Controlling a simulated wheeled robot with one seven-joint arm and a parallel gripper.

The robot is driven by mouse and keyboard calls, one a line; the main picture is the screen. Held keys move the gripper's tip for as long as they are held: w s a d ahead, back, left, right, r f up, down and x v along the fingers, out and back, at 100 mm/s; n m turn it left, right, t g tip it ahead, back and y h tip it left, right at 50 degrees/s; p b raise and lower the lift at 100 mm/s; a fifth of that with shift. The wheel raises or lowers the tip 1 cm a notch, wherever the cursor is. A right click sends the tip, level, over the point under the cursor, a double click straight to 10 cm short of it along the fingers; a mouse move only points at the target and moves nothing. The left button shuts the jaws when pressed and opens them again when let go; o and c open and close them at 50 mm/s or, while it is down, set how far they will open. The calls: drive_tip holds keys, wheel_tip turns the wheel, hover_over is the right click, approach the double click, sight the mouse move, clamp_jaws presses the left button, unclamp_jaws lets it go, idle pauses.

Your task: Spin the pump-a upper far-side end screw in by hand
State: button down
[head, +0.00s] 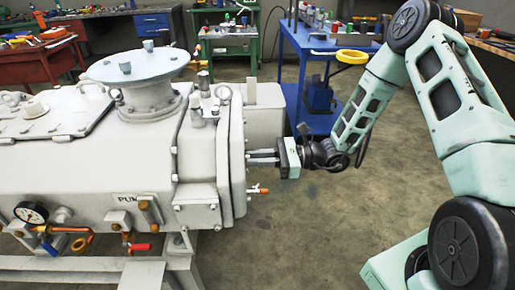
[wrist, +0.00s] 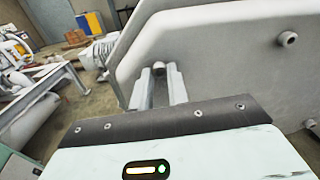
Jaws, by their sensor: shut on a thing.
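The pale grey pump (head: 90,165) fills the left of the head view, with a partly readable label on its side. Its end plate (head: 237,150) faces my arm. My gripper (head: 256,157) is level and reaches to this plate from the right. In the wrist view my two fingers (wrist: 160,84) are shut on a small screw (wrist: 158,67) whose rounded head shows between the tips, by the plate (wrist: 220,60). The screw's shank and its hole are hidden. Other screw heads (wrist: 288,40) sit on the plate.
A small copper-coloured fitting with an orange-red tip (head: 258,189) sticks out below my gripper. The floor (head: 310,230) right of the pump is clear.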

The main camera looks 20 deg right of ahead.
drive_tip(key=shift+m+p, duration=4.1)
drive_tip(key=shift+m, duration=0.8)
drive_tip(key=c, duration=1.3)
unclamp_jaws()
drive_tip(key=shift+c, duration=0.2)
drive_tip(key=shift+s+d, duration=0.1)
drive_tip(key=b+v, duration=0.2)
drive_tip(key=v, duration=1.5)
drive_tip(key=shift+d, duration=0.15)
